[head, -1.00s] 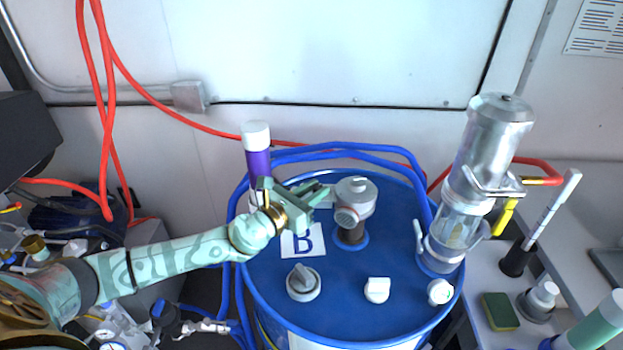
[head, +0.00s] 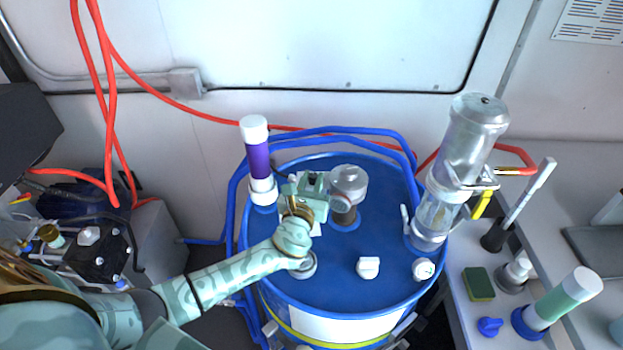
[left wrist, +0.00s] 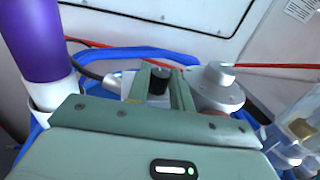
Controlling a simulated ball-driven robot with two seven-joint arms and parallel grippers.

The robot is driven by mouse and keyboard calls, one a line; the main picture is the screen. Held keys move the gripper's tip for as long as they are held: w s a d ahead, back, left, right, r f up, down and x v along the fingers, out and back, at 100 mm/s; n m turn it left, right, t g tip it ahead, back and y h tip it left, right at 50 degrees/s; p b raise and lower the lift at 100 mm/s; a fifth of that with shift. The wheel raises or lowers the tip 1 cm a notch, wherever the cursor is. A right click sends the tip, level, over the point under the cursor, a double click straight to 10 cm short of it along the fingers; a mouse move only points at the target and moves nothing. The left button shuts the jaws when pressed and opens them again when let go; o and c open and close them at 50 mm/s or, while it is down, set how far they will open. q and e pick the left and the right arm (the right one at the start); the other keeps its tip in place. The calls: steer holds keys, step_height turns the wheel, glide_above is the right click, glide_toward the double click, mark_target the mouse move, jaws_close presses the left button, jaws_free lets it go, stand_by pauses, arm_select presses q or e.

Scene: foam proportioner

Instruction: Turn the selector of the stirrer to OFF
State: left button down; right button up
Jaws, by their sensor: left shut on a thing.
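My left gripper (head: 313,182) reaches over the blue drum (head: 300,255) from the left. In the left wrist view its two fingers (left wrist: 160,76) are shut on a small dark knob (left wrist: 157,85), which looks like the selector. The knob sits in front of a pale grey housing (left wrist: 122,80). The gripper hides the knob in the head view, and I cannot read its markings or setting. A grey capped unit (head: 349,183) stands just right of the gripper, and also shows in the left wrist view (left wrist: 219,88). My right gripper is not in view.
A purple-and-white cylinder (head: 258,160) stands close left of the gripper. A tall metal-and-glass unit (head: 460,160) is at the drum's right. White knobs (head: 368,267) sit near the front. Blue hose (head: 340,131) loops behind. A green sponge (head: 478,284) lies on the right bench.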

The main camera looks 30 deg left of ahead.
arm_select(q)
steer(key=c, duration=1.2)
jaws_free()
steer(key=shift+c, duration=0.2)
steer(key=v, duration=1.6)
steer(key=shift+s+b, duration=0.2)
steer(key=shift+b, duration=0.15)
steer(key=shift+r, duration=0.1)
